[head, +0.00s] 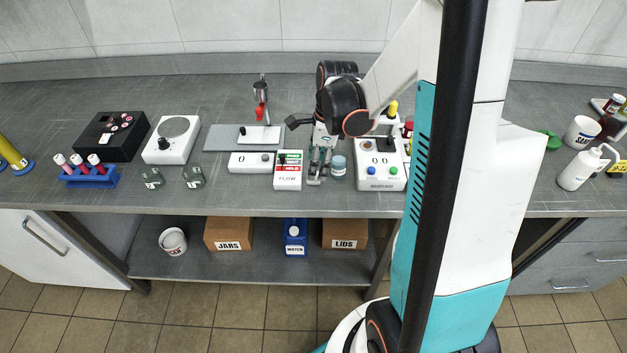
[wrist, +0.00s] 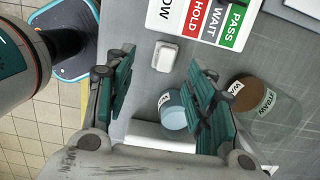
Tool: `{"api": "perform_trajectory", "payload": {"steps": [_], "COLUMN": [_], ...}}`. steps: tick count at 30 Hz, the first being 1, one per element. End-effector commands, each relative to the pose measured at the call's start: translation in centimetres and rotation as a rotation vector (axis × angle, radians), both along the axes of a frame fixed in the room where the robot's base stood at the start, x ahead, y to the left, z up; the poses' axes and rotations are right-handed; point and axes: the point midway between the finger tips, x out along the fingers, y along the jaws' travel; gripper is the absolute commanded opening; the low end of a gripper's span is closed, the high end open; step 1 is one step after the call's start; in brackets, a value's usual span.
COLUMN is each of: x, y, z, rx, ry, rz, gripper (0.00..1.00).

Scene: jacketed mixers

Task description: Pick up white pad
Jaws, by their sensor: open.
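The white pad (wrist: 165,56) is a small rounded white block lying on the grey bench in the wrist view, close to the lower edge of the coloured sign card. My gripper (wrist: 163,66) is open, its two teal-padded fingers apart on either side of the pad in that picture. No contact between fingers and pad shows. In the head view my gripper (head: 319,168) points down at the bench, between the sign card and a small blue jar. I cannot make out the pad there.
The PASS/WAIT/HOLD sign card (wrist: 204,22) lies beside the pad. A blue-lidded jar (wrist: 173,108) and a brown-lidded clear jar (wrist: 272,110) stand near the right finger. A white mixer box (head: 380,178) with a 0.0 display stands right of my gripper.

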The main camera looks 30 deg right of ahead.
Motion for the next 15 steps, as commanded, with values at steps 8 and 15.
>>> {"api": "perform_trajectory", "payload": {"steps": [8,15], "x": [0.5,1.2], "y": [0.2,0.5], "z": [-1.9,-5.1], "rx": [0.0,-0.001], "ry": [0.0,-0.001], "rz": [0.001,0.001], "gripper": [0.5,0.5]}}
